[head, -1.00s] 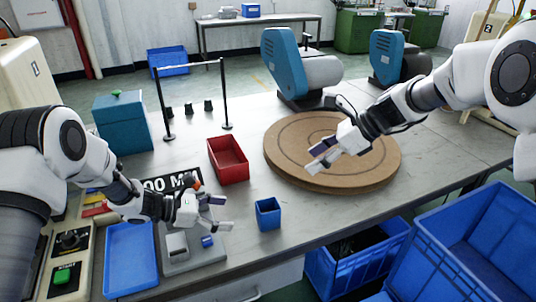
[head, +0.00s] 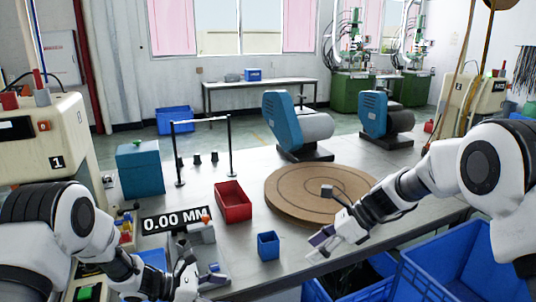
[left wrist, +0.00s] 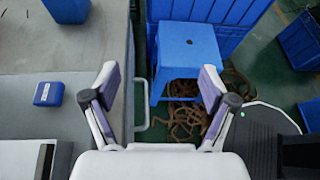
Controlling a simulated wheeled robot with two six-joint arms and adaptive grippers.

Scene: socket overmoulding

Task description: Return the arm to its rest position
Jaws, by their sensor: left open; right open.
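My right gripper (head: 325,240) is open and empty in the head view, over the front edge of the table, just in front of the round brown wooden disc (head: 300,192). My left gripper (head: 198,277) is low at the bottom of the head view, beside a small blue block (head: 214,267). In the left wrist view its two fingers (left wrist: 160,80) stand wide apart with nothing between them. There they hang over the table edge, with the floor and a blue stool (left wrist: 188,42) below. The small blue block (left wrist: 48,93) lies on the grey surface to their left.
A red bin (head: 233,208) and a blue cup (head: 268,251) stand on the table (head: 330,155). A measuring gauge (head: 176,218) reads 0.00 MM. Large blue crates (head: 465,270) stand at the front right. Blue machines (head: 282,122) stand behind the disc.

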